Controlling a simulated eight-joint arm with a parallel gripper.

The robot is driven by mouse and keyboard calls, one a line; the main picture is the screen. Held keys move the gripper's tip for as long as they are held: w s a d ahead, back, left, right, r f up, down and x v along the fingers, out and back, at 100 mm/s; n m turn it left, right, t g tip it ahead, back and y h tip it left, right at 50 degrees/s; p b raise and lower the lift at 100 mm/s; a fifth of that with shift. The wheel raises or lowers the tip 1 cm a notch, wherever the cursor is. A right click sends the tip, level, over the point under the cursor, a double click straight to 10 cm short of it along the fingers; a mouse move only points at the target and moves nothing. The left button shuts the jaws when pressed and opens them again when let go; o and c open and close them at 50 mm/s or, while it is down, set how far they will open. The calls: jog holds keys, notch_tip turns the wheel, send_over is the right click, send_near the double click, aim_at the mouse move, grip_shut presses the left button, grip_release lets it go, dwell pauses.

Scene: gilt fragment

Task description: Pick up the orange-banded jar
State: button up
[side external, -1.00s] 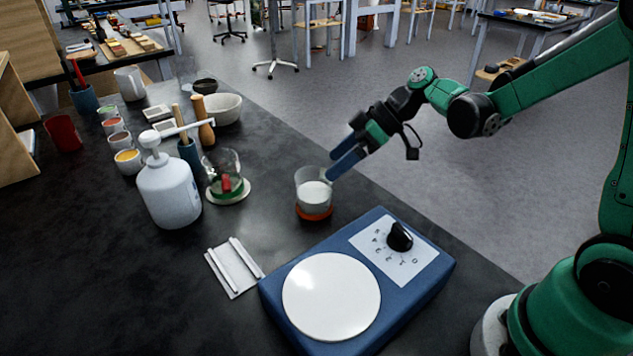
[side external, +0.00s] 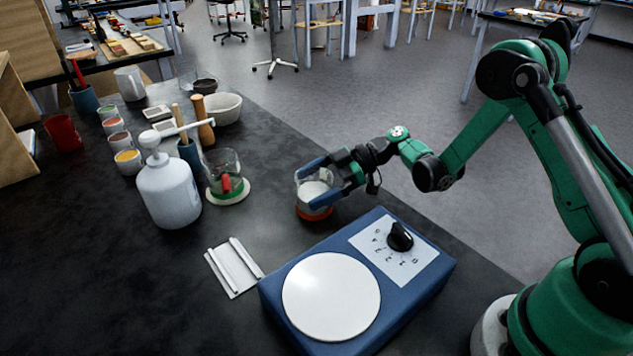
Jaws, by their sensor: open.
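The orange-banded jar (side external: 314,212) is a clear glass with white contents and an orange band at its base. It stands upright on the dark bench near the far edge, behind the blue hotplate. My gripper (side external: 312,182) is open, with its blue fingers level with the jar. One finger is at the jar's far rim and the other crosses its near front, so the jar appears between them. Whether either finger touches the glass cannot be told. The fingers hide part of the jar's upper and front wall.
A blue hotplate (side external: 335,340) with a white disc stands in front. A green-banded jar (side external: 224,172) on a white coaster (side external: 236,197) is to the left, beside a white pump bottle (side external: 168,190). A white rack (side external: 232,272) lies front left. Bare bench lies between.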

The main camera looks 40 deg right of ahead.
jog(key=shift+a+f, duration=0.1)
jog(key=c, duration=1.3)
